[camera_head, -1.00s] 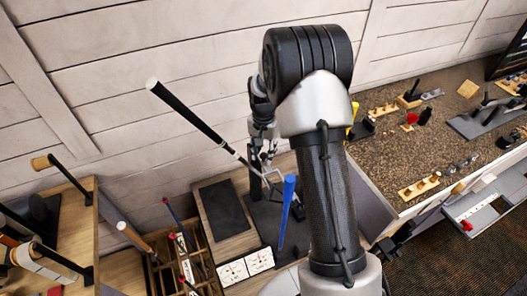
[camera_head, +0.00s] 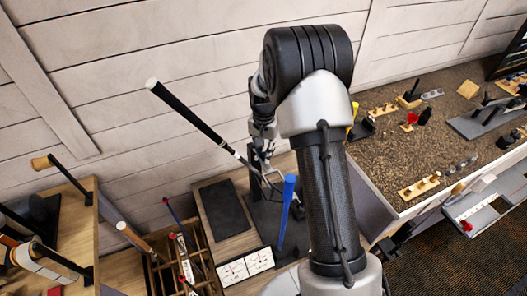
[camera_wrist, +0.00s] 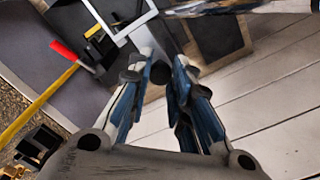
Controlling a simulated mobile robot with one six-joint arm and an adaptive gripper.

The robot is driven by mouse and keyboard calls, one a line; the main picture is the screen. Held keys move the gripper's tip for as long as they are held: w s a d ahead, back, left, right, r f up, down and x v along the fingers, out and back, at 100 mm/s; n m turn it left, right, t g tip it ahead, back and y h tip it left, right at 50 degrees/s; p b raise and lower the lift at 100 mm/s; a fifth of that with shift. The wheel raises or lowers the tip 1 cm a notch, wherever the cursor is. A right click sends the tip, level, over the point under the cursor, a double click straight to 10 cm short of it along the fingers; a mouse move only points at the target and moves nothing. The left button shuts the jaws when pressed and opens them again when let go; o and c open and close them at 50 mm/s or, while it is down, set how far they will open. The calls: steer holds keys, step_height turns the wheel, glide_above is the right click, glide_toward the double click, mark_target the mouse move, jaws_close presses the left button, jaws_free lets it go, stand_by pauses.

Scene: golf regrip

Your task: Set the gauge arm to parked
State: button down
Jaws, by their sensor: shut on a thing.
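My gripper (camera_head: 262,147) is beside the upper bench, partly hidden behind my own arm in the head view. In the wrist view its blue-grey fingers (camera_wrist: 160,88) are shut on a small dark round knob (camera_wrist: 160,72). The knob seems to belong to the gauge arm, but its link to the pale bent bar (camera_wrist: 122,22) just beyond is hard to make out. A golf club with a black grip (camera_head: 185,105) slants down to the bench close to my gripper. The gauge arm's pivot and any parked mark cannot be made out.
A blue upright handle (camera_head: 287,205) stands close to the right of my gripper. A wooden rack (camera_head: 178,262) is at left. A yellow rod with red tip (camera_wrist: 62,50) shows in the wrist view.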

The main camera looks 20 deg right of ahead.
steer(key=shift+d, duration=0.1)
steer(key=w+d+n+p, duration=0.1)
steer(key=w+d+n, duration=0.7)
steer(key=n, duration=1)
steer(key=shift+w+d, duration=0.25)
steer(key=shift+w, duration=0.2)
steer(key=c, duration=1.4)
jaws_free()
